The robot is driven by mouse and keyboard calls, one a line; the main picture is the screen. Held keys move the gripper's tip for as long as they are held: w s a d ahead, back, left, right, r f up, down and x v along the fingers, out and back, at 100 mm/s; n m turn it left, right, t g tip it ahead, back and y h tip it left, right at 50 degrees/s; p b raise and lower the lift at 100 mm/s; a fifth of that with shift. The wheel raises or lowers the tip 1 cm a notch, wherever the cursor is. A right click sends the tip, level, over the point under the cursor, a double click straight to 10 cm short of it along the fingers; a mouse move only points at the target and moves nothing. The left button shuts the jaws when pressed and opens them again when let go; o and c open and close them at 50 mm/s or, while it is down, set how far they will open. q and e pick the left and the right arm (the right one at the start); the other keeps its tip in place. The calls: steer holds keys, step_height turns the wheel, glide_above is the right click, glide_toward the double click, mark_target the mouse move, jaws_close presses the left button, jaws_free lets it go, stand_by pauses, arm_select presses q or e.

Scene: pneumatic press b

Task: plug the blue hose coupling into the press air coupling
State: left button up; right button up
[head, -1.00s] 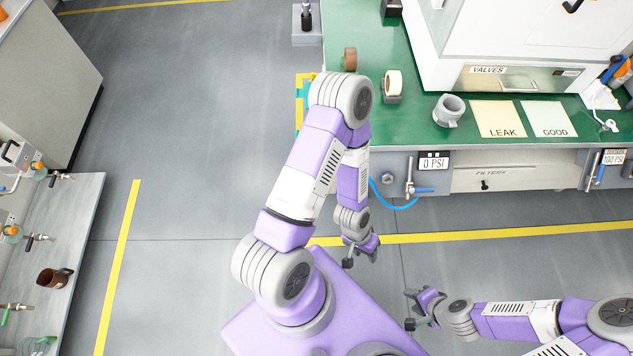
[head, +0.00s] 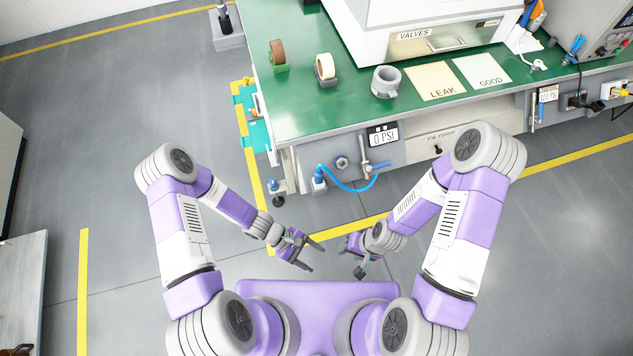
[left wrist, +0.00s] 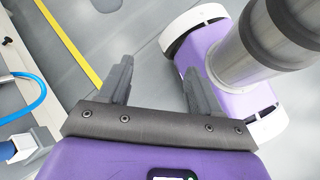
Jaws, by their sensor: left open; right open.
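The blue hose (head: 343,185) loops below the bench's front panel, under the 0 PSI gauge (head: 383,136). My left gripper (head: 316,257) is open and empty in front of the bench, apart from the hose. The left wrist view shows its spread fingers (left wrist: 156,70) and the hose (left wrist: 28,98) at left. My right gripper (head: 352,260) is open beside it, empty.
A small blue-topped fitting (head: 274,186) stands at the bench's left corner.

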arm_select(q)
steer(key=w+d+f+n+t+h+b, duration=0.35)
steer(key=w+n+h, duration=0.2)
steer(key=w, duration=0.25)
steer(key=n+t+y+b, duration=0.3)
steer(key=n+t+b, duration=0.1)
steer(key=n+t, duration=0.9)
glide_toward(316, 181)
steer(key=shift+m+t, duration=0.45)
steer(key=shift+m, duration=0.1)
steer(key=w+d, duration=0.1)
steer(key=w+d+f, duration=0.1)
steer(key=w+d, duration=0.1)
steer(key=shift+w+d+f, duration=0.1)
steer(key=shift+d+f, duration=0.05)
steer(key=shift+y, duration=0.35)
steer(key=x, duration=0.2)
steer(key=b+x, duration=0.1)
steer(key=x, duration=0.1)
steer(key=r+b+x, duration=0.1)
steer(key=x, duration=0.2)
steer(key=shift+r, duration=0.1)
arm_select(e)
step_height(316, 181, down, 11)
steer(key=shift+r, duration=0.2)
